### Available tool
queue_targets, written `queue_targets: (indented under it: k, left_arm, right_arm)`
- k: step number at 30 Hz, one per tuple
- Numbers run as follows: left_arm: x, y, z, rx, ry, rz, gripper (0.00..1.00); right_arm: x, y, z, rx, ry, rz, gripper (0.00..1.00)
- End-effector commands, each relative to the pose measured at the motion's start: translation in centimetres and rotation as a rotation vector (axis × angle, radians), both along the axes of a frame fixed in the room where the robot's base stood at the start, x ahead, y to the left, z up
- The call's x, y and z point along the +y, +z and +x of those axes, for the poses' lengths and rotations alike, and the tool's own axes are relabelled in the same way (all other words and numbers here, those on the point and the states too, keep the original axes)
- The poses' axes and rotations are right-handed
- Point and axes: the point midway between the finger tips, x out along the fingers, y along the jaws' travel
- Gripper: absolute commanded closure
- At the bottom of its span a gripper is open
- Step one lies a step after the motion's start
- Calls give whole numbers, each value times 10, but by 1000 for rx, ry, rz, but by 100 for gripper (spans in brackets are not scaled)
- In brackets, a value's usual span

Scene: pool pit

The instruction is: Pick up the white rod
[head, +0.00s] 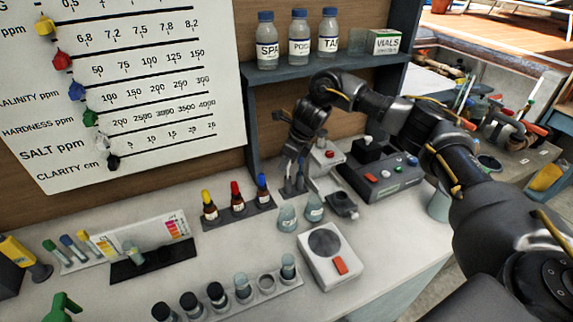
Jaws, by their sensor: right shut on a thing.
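My right gripper (291,160) reaches in from the right and points down at the back of the counter, close to the shelf's side panel. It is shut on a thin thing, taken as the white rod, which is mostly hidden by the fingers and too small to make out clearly. The fingertips are just above a small dark holder (294,191) standing on the counter. I cannot tell whether the rod is still in that holder. My left gripper is not in view.
A grey device with a red button (325,155) stands close right of the gripper, and a dark control box (382,178) beyond it. Dropper bottles (237,203) stand left; small beakers (288,218) and a white scale (328,258) in front. A shelf (325,67) with bottles is above.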

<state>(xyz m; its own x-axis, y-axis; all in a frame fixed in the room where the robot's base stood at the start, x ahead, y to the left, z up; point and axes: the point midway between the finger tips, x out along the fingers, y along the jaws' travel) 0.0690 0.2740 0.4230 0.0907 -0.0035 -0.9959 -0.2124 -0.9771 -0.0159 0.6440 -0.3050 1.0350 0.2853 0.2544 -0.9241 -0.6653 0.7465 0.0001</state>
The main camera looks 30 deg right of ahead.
Motion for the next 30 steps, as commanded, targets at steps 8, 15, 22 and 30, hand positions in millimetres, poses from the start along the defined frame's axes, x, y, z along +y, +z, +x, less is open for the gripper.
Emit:
queue_targets:
  k: [8,15,22,30]
  left_arm:
    - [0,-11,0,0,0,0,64]
    - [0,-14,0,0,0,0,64]
    - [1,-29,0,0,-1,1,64]
    - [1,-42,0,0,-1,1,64]
  right_arm:
    - [1,24,1,-5,1,1,97]
    - [0,66,1,-5,1,-2,97]
    - [-30,67,-32,-3,-1,-1,97]
    - [-74,67,-82,-2,-2,0,97]
